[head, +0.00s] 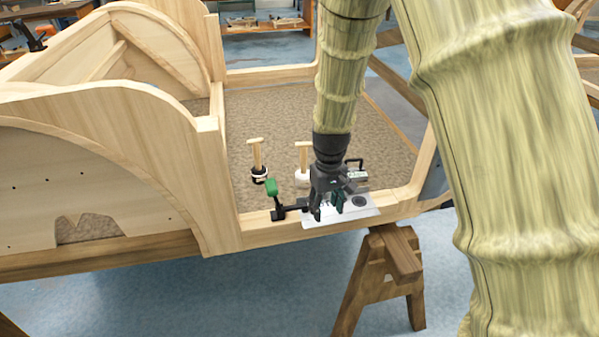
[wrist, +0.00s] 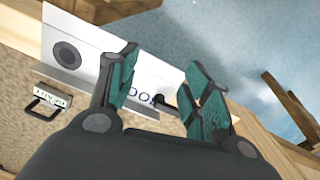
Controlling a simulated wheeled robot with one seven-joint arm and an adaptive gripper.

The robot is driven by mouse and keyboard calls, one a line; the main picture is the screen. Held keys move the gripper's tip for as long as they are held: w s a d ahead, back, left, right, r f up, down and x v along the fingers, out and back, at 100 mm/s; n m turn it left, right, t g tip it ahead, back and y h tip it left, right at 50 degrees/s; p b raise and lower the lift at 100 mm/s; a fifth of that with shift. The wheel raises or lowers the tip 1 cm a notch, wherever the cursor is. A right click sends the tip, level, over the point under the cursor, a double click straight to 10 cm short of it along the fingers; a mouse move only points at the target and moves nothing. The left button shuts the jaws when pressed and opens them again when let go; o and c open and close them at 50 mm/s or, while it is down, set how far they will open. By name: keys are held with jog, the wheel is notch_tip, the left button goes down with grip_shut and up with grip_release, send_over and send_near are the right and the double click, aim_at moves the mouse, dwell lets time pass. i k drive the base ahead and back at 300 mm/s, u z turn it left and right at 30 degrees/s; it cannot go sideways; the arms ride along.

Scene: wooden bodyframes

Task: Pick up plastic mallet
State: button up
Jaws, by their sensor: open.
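Two mallet-like tools with pale wooden handles stand on the brown floor panel inside the wooden frame in the head view. The left one (head: 257,158) has a black and white lower end; the right one (head: 302,176) has a white lower end and is partly hidden by my arm. I cannot tell for sure which is the plastic mallet. My gripper (head: 328,213) is open, pointing down over a white box, to the right of and nearer than both tools. In the wrist view my gripper (wrist: 160,92) has its fingers apart, and neither tool shows clearly.
A green-handled clamp (head: 272,188) is left of my gripper. A small labelled item with a black handle (wrist: 45,104) is beside the box. A wooden sawhorse (head: 375,280) stands below.

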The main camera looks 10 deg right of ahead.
aim_at(302, 181)
jog(key=i, duration=0.95)
jog(key=z, duration=0.05)
